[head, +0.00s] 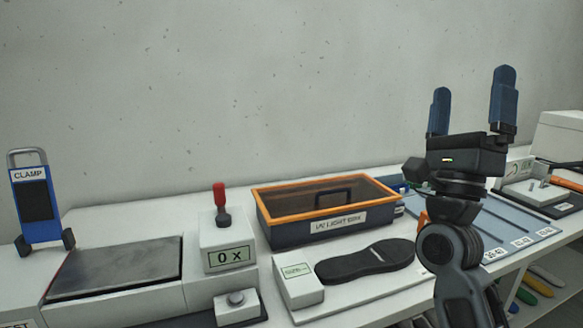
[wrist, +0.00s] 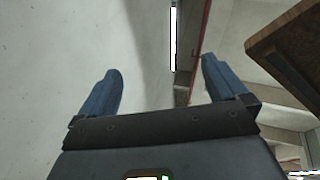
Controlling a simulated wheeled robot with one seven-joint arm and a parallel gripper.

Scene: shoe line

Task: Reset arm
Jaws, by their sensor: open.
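My gripper (head: 472,102) is raised at the right of the head view, above the workbench, with its two blue fingers pointing up. The fingers are wide apart and nothing is between them. In the wrist view my gripper (wrist: 162,85) shows the same open, empty fingers against the pale wall and ceiling. My arm hides part of the bench behind it.
On the bench stand a blue clamp (head: 38,205), a dark plate (head: 118,270), a counter box with a red lever (head: 219,198), an orange-rimmed UV light box (head: 290,232), a black sole (head: 365,262) and a blue-grey sorting mat (head: 500,228). Colored soles lie on a shelf below.

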